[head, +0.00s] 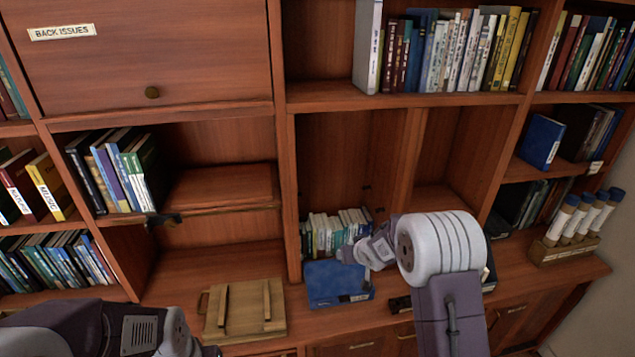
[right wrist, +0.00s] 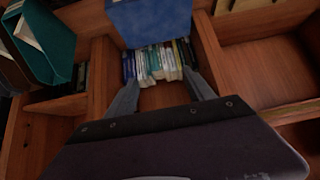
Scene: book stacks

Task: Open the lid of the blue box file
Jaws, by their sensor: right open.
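The blue box file (head: 336,283) lies on the wooden counter, in front of a row of small books; its lid looks shut. My right gripper (head: 354,257) is over the back right part of the box file, partly overlapping it in the head view; I cannot tell whether they touch. In the right wrist view its two fingers (right wrist: 161,94) are spread with nothing between them, and a blue surface, likely the box file (right wrist: 148,20), shows above them. My left gripper (head: 208,350) is at the bottom edge, mostly cut off, and its fingers cannot be made out.
Small books (head: 335,230) stand in the cubby behind the box file. A wooden board with rails (head: 245,310) lies left of it on the counter. A rack of tubes (head: 572,230) stands at the far right. Upright dividers (head: 293,200) bound the cubby.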

